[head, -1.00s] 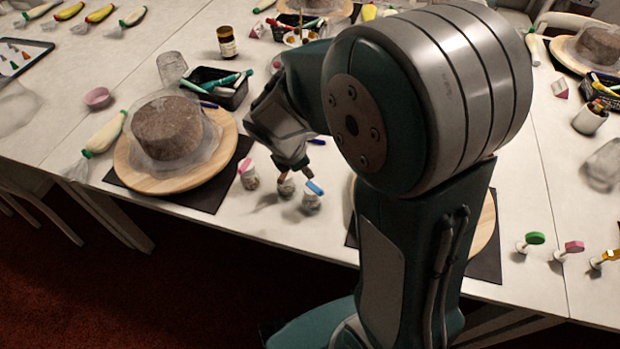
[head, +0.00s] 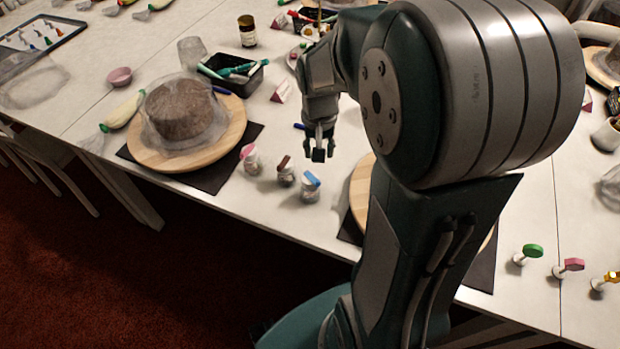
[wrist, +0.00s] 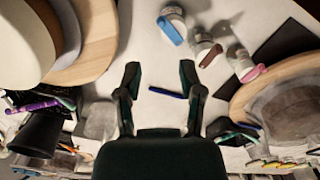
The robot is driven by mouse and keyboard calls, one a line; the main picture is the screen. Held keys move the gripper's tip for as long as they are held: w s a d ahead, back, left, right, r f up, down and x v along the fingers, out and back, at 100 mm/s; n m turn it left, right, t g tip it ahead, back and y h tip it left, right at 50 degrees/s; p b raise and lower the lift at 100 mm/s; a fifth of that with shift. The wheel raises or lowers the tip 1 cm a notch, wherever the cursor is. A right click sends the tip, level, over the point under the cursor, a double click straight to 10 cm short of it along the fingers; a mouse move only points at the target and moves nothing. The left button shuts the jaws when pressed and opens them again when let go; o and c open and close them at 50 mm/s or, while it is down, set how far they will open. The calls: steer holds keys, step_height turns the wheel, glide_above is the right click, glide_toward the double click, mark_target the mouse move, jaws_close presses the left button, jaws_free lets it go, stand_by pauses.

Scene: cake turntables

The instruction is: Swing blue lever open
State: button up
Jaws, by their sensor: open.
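The blue lever (head: 311,178) sits on top of a small pale jar (head: 310,193) near the table's front edge, rightmost of three such jars. The blue lever also shows at the top of the wrist view (wrist: 169,31). Beside it are a jar with a brown lever (head: 284,162) and one with a pink lever (head: 247,151). My gripper (head: 319,152) is open and empty, behind and apart from the blue-lever jar. In the wrist view its two fingers (wrist: 160,75) are spread, with a blue pen (wrist: 168,92) on the table seen between them.
A cake (head: 180,108) on a round wooden turntable (head: 225,140) stands left of the jars. Another wooden board (head: 360,190) is partly hidden behind my arm. A black basket of pens (head: 240,80) stands behind. More coloured-lever pieces, including a green one (head: 532,250), stand at right.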

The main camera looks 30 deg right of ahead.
mark_target(317, 181)
steer(key=shift+m, duration=0.8)
step_height(317, 181, down, 9)
steer(key=shift+f, duration=0.1)
steer(key=shift+a+f, duration=0.1)
steer(key=shift+f, duration=0.6)
jaws_close()
